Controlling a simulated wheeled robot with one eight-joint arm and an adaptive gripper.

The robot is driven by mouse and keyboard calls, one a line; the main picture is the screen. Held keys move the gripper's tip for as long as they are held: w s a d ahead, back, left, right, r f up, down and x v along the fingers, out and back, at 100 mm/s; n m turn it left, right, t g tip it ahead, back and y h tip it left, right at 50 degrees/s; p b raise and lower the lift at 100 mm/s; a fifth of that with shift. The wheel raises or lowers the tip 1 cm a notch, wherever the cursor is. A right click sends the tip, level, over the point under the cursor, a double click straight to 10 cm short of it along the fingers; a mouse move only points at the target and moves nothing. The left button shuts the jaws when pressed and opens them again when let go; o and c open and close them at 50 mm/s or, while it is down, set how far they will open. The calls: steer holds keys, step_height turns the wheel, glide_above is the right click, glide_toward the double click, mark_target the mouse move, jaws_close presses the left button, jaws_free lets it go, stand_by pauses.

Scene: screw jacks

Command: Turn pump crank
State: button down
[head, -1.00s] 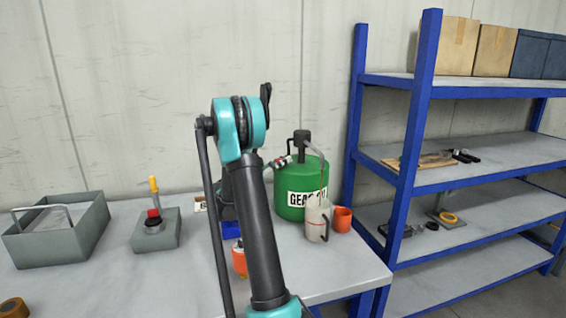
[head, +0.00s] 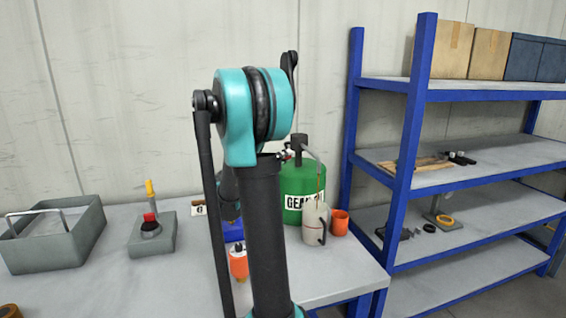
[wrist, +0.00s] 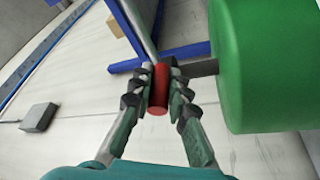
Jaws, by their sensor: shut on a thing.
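The green drum (head: 307,207), with a label partly reading "GEA", stands on the bench with a dark pump (head: 299,148) on top. A hose (head: 314,162) runs from the pump towards a pale jug (head: 316,224), and a thin brown line shows above the jug. In the wrist view, my gripper (wrist: 158,90) is shut on the red crank grip (wrist: 158,92), with a finger on each side. The green drum (wrist: 270,65) is close on the right there. In the head view my arm hides most of the crank and gripper.
An orange cup (head: 339,222) stands beside the jug. A grey bin (head: 75,240) and a grey block with a yellow-tipped lever (head: 152,234) are further left. Blue shelving (head: 408,150) stands close on the right.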

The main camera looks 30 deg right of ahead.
steer(key=r+n, duration=0.1)
steer(key=r+n+y, duration=0.1)
steer(key=n, duration=0.1)
steer(key=r+n+y, duration=0.1)
steer(key=n, duration=0.1)
steer(key=shift+s+a+t, duration=0.1)
steer(key=shift+s+t, duration=0.15)
steer(key=shift+t, duration=0.15)
steer(key=shift+w+r+n+y, duration=0.2)
steer(key=shift+r+n+y, duration=0.2)
steer(key=shift+r+n, duration=0.45)
steer(key=shift+w+r+n+y, duration=0.15)
steer(key=shift+r+n+y, duration=0.3)
steer(key=shift+n, duration=0.6)
steer(key=shift+r, duration=0.1)
steer(key=c, duration=1.4)
jaws_free()
steer(key=shift+c, duration=0.2)
steer(key=s+a+r, duration=0.1)
steer(key=a, duration=1)
steer(key=shift+s+a, duration=0.25)
steer(key=shift+a, duration=0.1)
